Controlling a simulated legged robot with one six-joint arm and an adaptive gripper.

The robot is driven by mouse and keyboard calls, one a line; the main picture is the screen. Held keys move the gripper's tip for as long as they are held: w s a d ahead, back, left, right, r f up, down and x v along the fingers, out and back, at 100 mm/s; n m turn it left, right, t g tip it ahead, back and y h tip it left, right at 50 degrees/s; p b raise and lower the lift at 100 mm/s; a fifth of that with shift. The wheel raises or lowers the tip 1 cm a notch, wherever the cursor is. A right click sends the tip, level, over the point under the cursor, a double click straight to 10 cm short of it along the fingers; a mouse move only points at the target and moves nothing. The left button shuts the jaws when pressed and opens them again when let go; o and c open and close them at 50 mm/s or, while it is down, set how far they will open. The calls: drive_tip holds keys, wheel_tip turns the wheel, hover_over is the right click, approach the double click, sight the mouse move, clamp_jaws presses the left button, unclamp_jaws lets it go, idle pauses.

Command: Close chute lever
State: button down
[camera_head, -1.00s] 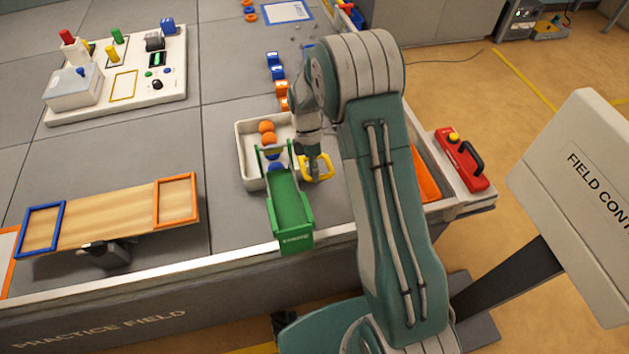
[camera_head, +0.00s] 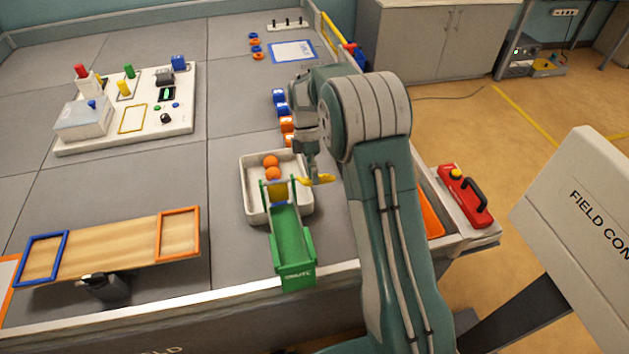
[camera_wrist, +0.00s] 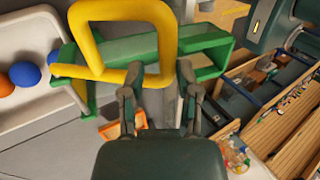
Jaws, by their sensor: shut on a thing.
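The green chute (camera_head: 292,245) stands at the field's front edge in the head view, its lower end toward me. A yellow panel (camera_head: 279,190) shows between the green posts at its upper end. The yellow lever handle (camera_head: 320,179) sticks out to the right of the posts and looks nearly flat. In the wrist view the handle (camera_wrist: 125,10) is a large yellow loop in front of the green chute (camera_wrist: 205,42). My gripper (camera_wrist: 158,80) is shut on the handle, its fingers at the loop's near side. In the head view my arm partly hides the gripper.
A white tray (camera_head: 249,203) with orange balls (camera_head: 272,167) lies behind the chute; the wrist view also shows blue balls (camera_wrist: 25,74). A wooden seesaw (camera_head: 110,245) stands at left, a control board (camera_head: 180,118) at back left.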

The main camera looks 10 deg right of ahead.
drive_tip(key=shift+w+f, duration=0.15)
drive_tip(key=shift+w, duration=0.15)
drive_tip(key=c, duration=0.6)
unclamp_jaws()
drive_tip(key=shift+w, duration=0.1)
drive_tip(key=v, duration=1.2)
